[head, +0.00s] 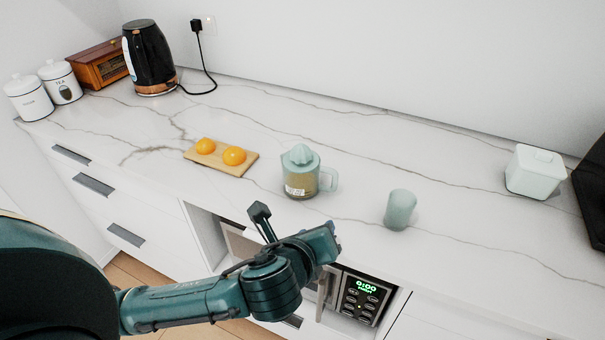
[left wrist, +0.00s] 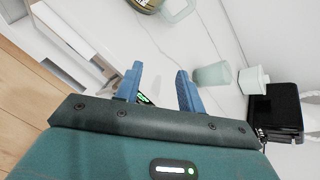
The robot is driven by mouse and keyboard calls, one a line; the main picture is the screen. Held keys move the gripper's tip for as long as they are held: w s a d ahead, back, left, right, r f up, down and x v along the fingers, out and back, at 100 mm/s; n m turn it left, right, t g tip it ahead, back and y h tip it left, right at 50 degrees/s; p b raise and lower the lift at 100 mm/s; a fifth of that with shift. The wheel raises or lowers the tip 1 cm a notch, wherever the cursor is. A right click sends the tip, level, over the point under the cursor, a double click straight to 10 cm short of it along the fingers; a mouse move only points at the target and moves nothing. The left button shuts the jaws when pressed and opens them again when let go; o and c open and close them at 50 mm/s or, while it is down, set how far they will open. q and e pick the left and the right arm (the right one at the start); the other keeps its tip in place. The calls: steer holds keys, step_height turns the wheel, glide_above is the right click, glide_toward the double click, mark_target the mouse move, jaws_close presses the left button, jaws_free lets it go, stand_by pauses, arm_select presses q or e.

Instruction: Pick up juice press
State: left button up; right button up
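The juice press (head: 300,174) stands upright on the marble counter, with a pale green ribbed top, a clear body and a handle on its right. Part of it, with the handle, shows at the top edge of the left wrist view (left wrist: 150,4). My left gripper (left wrist: 160,88) is open, its two blue fingers apart with nothing between them. In the head view my left arm reaches in front of the counter, nearer to me than the press and apart from it; its fingers cannot be made out there. My right gripper is not in view.
A pale green cup (head: 399,209) stands right of the press. A wooden board (head: 222,168) with two orange halves (head: 234,155) lies left of it. A white lidded box (head: 536,171) is far right. The kettle (head: 149,58) and canisters (head: 61,82) stand back left. A microwave (head: 360,299) sits below the counter.

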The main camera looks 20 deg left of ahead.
arm_select(q)
steer(key=w+m, duration=0.1)
steer(key=m, duration=0.1)
steer(key=w+r+m+t, duration=0.1)
steer(key=m, duration=0.1)
steer(key=w+m+t, duration=0.1)
steer(key=m, duration=0.2)
steer(key=shift+a+r, duration=0.35)
glide_toward(334, 184)
steer(key=w+f, duration=0.1)
steer(key=w, duration=0.1)
steer(key=shift+w+d+f, duration=0.2)
steer(key=shift+w+f, duration=0.2)
steer(key=shift+a+r+x, duration=0.1)
steer(key=shift+r+x, duration=0.05)
steer(key=shift+x, duration=1.15)
steer(key=shift+a+r+x, duration=0.1)
steer(key=shift+r+x, duration=0.05)
steer(key=shift+x, duration=1.15)
steer(key=shift+w, duration=0.1)
steer(key=shift+c, duration=0.5)
jaws_close()
